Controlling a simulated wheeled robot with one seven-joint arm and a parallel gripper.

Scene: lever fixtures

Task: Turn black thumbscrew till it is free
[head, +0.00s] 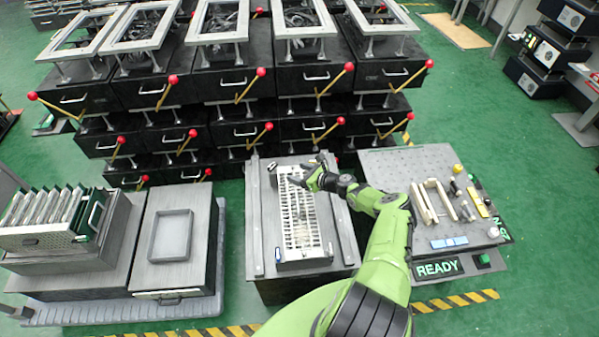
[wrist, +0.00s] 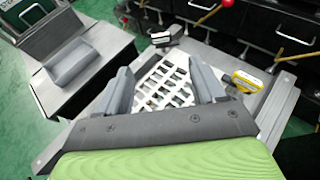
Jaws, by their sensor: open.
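My gripper (head: 298,180) is over the back part of a grey fixture holding a white slotted grid plate (head: 302,225). In the wrist view my gripper (wrist: 165,82) has its two grey fingers wide apart, with the grid plate (wrist: 165,85) below and between them and nothing held. A small dark part (head: 271,167) stands at the fixture's back left corner. The wrist view shows a black-and-white part (wrist: 161,38) beyond the plate and a yellow-and-black part (wrist: 248,81) to the right of the fingers. I cannot tell which part is the black thumbscrew.
Stacked black drawer units (head: 232,85) with red-knobbed levers stand close behind the fixture. A perforated table (head: 395,170) with loose parts and a READY sign is on the right. A bench with a grey tray (head: 171,236) is on the left.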

